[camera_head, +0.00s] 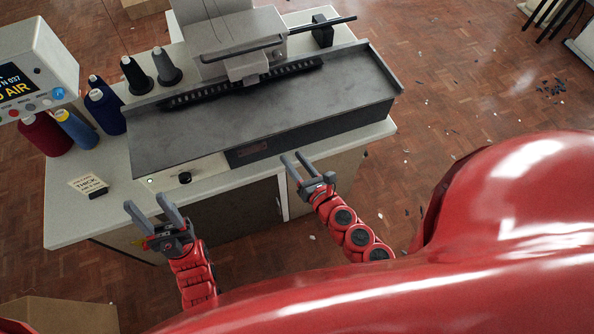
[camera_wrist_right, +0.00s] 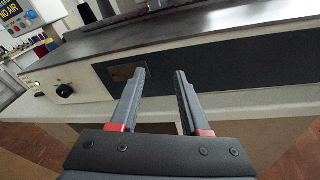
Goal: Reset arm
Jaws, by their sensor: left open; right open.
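My left gripper (camera_head: 153,211) is open and empty in the head view, in front of the near left part of the white table. My right gripper (camera_head: 293,163) is open and empty in front of the machine's near side. In the right wrist view its two fingers (camera_wrist_right: 160,88) stand apart with nothing between them, pointing at the dark front panel of the machine. The buttonhole machine (camera_head: 245,120) has a dark flat bed and stands on the white table (camera_head: 68,221).
Thread cones, including a dark blue one (camera_head: 105,110) and a red one (camera_head: 45,135), stand at the table's left. A control box with a screen (camera_head: 35,75) is at far left. A paper note (camera_head: 88,185) lies near the front left. A cardboard box (camera_head: 58,315) is on the floor.

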